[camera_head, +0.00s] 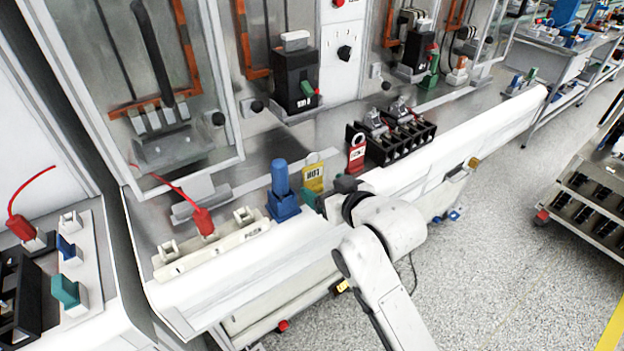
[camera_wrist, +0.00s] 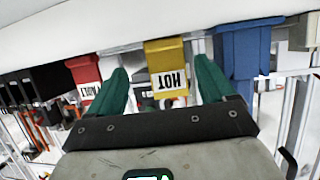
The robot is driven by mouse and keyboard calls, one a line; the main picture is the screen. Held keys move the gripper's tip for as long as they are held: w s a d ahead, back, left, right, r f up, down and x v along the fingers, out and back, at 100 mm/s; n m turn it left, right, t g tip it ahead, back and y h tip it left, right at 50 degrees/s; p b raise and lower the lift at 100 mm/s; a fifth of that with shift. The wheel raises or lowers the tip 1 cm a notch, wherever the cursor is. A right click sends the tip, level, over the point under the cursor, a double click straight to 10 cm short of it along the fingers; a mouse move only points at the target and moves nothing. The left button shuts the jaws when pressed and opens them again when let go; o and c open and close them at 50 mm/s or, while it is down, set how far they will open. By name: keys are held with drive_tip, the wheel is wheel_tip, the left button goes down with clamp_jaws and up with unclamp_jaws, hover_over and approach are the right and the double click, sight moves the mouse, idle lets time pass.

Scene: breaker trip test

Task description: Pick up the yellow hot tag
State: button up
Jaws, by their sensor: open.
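My gripper (camera_wrist: 160,70) is open, with one green finger on each side of the tag and small gaps between. I cannot tell whether the tag is deep enough between the fingers. In the head view my gripper (camera_head: 328,196) is just below and right of the tag, and my wrist hides part of the area.
The red tag (camera_head: 356,153) is close right of the yellow tag; it also shows in the wrist view (camera_wrist: 85,76). The blue block (camera_head: 282,193) stands close left, near a cream rail (camera_head: 212,243). A black terminal block (camera_head: 400,138) is further right. Open floor (camera_head: 480,250) lies in front.

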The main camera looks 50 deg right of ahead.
sight(313, 182)
drive_tip(key=x, duration=0.4)
drive_tip(key=shift+w+a+r+p, duration=0.1)
drive_tip(key=shift+w+a+p, duration=0.15)
drive_tip(key=shift+a+p, duration=0.1)
drive_tip(key=shift+w+d+f, duration=0.25)
drive_tip(key=shift+w, duration=0.2)
drive_tip(key=shift+c, duration=0.4)
drive_tip(key=c, duration=1)
drive_tip(key=shift+o, duration=0.2)
